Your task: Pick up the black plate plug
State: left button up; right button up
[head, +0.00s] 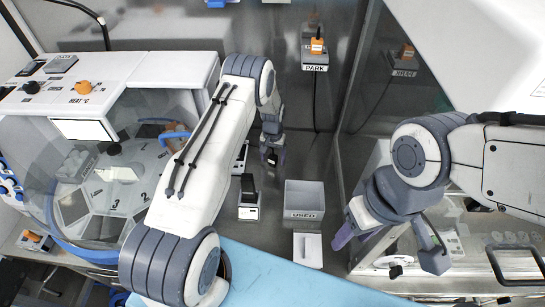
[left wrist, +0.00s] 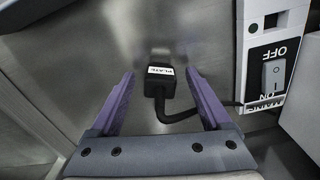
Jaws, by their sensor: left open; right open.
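The black plate plug (left wrist: 160,88) shows in the left wrist view, with a white label reading PLATE and a black cable bending away to the right. It lies between the two purple fingers of my left gripper (left wrist: 159,74), which is open. I see a gap on each side of the plug, wider on the left. In the head view my left gripper (head: 271,155) points down behind the bench's middle, and I cannot make out the plug there. My right gripper (head: 392,248) is open and empty at the right.
A MAINS switch panel (left wrist: 274,60) stands close right of the plug. In the head view, a USED bin (head: 304,213), a small unit with a black upright part (head: 248,212) and a white box (head: 307,250) stand nearby. A PARK socket (head: 315,68) is behind; a domed machine (head: 150,65) stands left.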

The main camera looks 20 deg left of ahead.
pick_arm(q)
jog(key=shift+f, duration=0.35)
grip_shut()
jog(key=shift+r, duration=0.15)
